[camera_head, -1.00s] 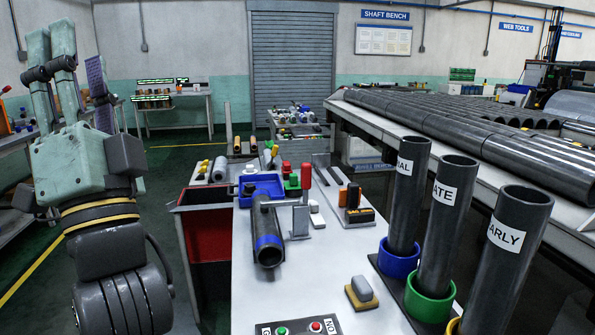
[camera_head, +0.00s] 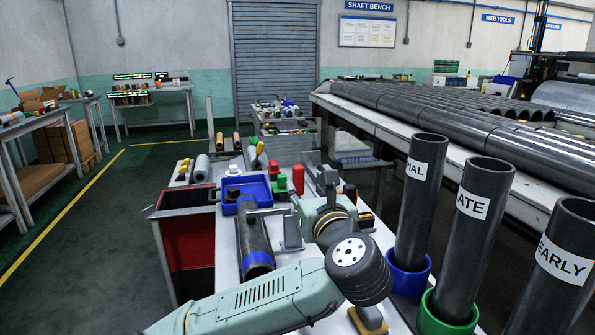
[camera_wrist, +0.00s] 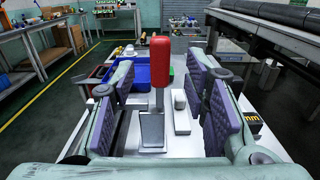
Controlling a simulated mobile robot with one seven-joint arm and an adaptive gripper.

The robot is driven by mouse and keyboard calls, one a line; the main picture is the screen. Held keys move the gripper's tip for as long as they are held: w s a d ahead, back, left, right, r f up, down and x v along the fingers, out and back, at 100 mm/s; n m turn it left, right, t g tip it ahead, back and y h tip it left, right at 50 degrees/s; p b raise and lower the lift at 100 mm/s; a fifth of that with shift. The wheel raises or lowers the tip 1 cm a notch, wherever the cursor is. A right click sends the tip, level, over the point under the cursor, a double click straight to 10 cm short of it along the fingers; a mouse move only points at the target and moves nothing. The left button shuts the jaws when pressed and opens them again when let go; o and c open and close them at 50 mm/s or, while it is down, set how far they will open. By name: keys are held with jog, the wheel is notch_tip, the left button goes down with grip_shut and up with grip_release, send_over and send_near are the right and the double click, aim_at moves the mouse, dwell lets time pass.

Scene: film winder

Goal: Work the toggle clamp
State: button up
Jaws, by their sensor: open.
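The toggle clamp has a red upright handle (camera_head: 297,178) and a grey metal base (camera_head: 291,232) on the white bench. In the wrist view the red handle (camera_wrist: 159,60) stands centred in the gap between the two fingers, with the grey base (camera_wrist: 152,130) below it. My gripper (camera_wrist: 160,85) is open, its purple-padded fingers apart on either side of the handle in the picture. I see no finger contact, and cannot tell how far forward the handle stands. In the head view my gripper and wrist partly cover the space around the clamp.
A dark pipe with a blue band (camera_head: 257,259) lies left of the clamp, near a blue tray (camera_head: 247,187). A white block (camera_wrist: 181,118) stands right of the clamp. Upright labelled tubes (camera_head: 417,200) stand at the right. A red-lined bin (camera_head: 187,243) is at the left.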

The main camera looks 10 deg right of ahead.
aim_at(300, 176)
jog(key=w+p, duration=0.1)
jog(key=w, duration=0.6)
jog(key=shift+w+p, duration=0.3)
jog(key=shift+w, duration=0.05)
jog(key=shift+c, duration=0.2)
grip_shut()
